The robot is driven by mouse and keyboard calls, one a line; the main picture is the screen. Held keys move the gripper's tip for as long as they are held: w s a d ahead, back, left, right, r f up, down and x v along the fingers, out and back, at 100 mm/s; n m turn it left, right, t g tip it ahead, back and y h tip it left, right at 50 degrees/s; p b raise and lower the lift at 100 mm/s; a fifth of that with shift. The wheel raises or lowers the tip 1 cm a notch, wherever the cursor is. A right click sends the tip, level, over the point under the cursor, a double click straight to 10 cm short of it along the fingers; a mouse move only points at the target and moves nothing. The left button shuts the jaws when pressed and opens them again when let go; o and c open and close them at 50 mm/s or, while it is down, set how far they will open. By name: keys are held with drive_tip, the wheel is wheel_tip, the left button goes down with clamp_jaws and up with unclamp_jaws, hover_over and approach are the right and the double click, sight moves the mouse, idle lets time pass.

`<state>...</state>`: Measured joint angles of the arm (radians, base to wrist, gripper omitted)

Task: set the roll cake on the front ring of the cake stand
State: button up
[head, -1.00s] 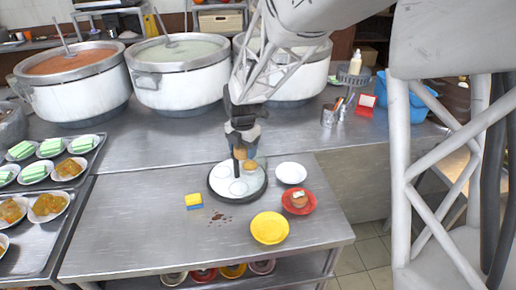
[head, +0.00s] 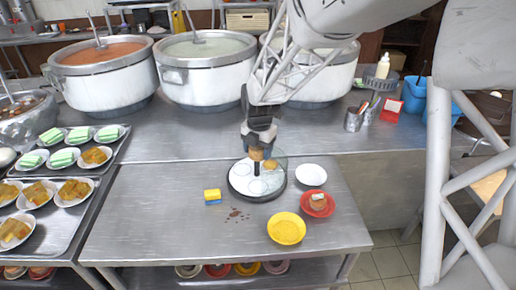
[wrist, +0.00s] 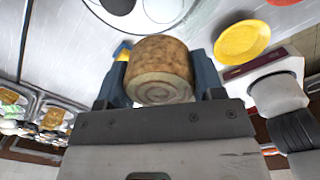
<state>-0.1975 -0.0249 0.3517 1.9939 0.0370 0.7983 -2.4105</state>
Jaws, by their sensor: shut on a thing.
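The roll cake (wrist: 160,72) is a brown cylinder with a spiral end face. In the wrist view it sits between the two fingers of my gripper (wrist: 162,88), which is shut on it. In the head view my gripper (head: 258,150) points down above the back part of the cake stand. The cake stand (head: 242,186) is a round white top with a dark rim, ring marks and a dark upright post. Brown shows at my fingertips and just right of the post; I cannot tell whether these are one piece. The front of the stand looks empty.
A white plate (head: 311,175), a red plate (head: 318,210) bearing a brown-and-white piece, and a yellow plate (head: 287,229) are right of the stand. A yellow-and-blue sponge (head: 212,197) lies left, near dark spots. Large stockpots (head: 203,75) stand behind.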

sight(258, 187)
drive_tip(key=shift+f, duration=6.75)
drive_tip(key=shift+f, duration=0.4)
drive_tip(key=o, duration=1)
drive_tip(key=c, duration=0.3)
drive_tip(key=shift+r, duration=0.8)
drive_tip(key=shift+r, duration=1.05)
drive_tip(key=shift+r, duration=0.75)
drive_tip(key=shift+r, duration=3.4)
